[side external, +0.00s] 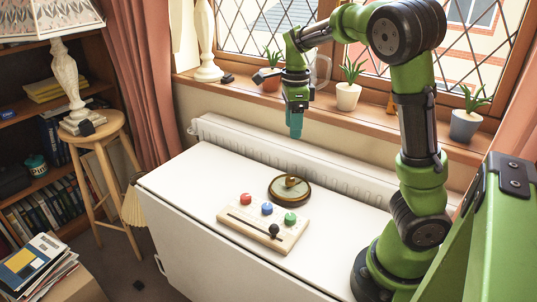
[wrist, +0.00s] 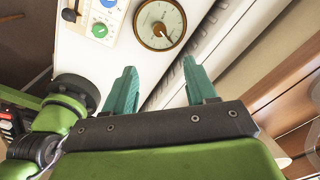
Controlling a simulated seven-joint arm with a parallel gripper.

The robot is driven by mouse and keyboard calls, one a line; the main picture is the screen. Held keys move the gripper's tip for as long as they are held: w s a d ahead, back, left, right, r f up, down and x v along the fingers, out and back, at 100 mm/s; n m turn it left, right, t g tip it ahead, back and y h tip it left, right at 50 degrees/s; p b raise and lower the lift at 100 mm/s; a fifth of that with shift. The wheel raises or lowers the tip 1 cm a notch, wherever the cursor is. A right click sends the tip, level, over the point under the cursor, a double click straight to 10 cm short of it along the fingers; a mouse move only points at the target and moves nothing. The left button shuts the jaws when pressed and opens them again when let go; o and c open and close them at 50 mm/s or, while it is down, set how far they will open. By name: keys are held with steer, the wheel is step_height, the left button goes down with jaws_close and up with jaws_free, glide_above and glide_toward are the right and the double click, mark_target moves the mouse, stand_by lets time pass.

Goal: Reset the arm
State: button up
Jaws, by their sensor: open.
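My gripper (side external: 296,133) has teal fingers and hangs pointing down, well above the far side of the white table (side external: 190,190). In the wrist view its two fingers (wrist: 159,72) stand apart with nothing between them. My green arm is bent in an arch from its base at the table's right end.
A pale button board (side external: 254,230) has red, blue and green buttons and a black slider knob (side external: 274,230). A round brass-rimmed dial (side external: 289,189) lies behind it. Potted plants (side external: 348,95) line the windowsill. A radiator (side external: 320,158) runs behind the table. The table's left part is bare.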

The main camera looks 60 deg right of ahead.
steer(key=s+a+f+n+t+y, duration=0.2)
steer(key=a+n, duration=0.7)
steer(key=n, duration=0.4)
steer(key=s+a+r+n+t, duration=0.5)
steer(key=s+a+n, duration=0.3)
steer(key=n, duration=0.3)
steer(key=shift+s+a+r, duration=0.15)
steer(key=shift+a+r, duration=0.2)
steer(key=shift+a, duration=0.2)
